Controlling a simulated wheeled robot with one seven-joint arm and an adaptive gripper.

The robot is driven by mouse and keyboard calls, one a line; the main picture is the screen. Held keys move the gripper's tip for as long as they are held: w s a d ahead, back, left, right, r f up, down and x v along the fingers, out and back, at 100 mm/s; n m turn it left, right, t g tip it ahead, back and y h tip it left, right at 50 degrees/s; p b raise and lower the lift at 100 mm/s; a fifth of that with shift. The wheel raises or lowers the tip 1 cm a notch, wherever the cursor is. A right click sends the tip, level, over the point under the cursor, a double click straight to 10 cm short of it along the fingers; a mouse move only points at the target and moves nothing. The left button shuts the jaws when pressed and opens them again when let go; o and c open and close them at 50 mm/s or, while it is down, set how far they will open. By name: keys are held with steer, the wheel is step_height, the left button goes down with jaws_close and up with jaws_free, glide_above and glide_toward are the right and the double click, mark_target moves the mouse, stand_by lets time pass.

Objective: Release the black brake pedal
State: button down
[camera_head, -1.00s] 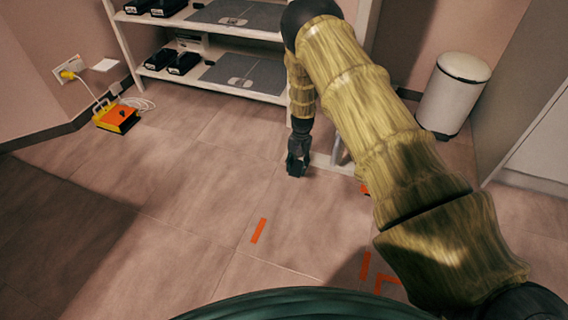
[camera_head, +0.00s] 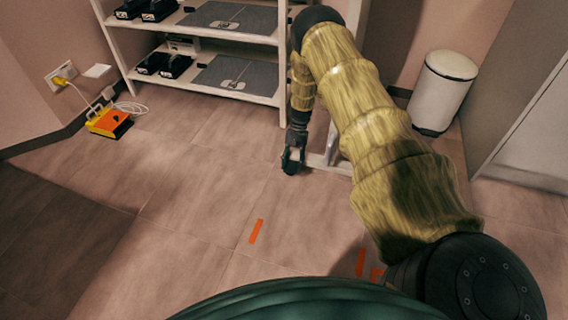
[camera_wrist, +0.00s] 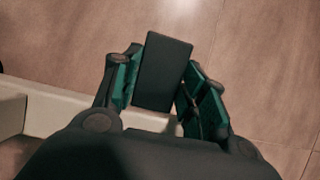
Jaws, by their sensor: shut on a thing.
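The black brake pedal (camera_wrist: 163,72) is a flat dark rectangular plate, seen in the wrist view between the fingers of my gripper (camera_wrist: 166,88). The gripper's green-padded fingers are on either side of it, and the gripper is shut on it. In the head view my gripper (camera_head: 292,160) points down low over the floor, beside a white base bar (camera_head: 326,167). The pedal cannot be made out clearly in the head view. The lower part of the pedal and whatever it joins are hidden by the gripper in the wrist view.
A white shelf unit (camera_head: 203,86) with black devices and grey panels stands at the back. A white bin (camera_head: 443,92) is at the right, near a cabinet. An orange-yellow box (camera_head: 109,122) with a cable lies at the left. The floor between is clear, with orange tape marks (camera_head: 256,231).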

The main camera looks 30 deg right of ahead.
stand_by(0.5)
steer(key=c, duration=0.8)
jaws_free()
steer(key=v, duration=1.2)
steer(key=shift+d+f, duration=0.1)
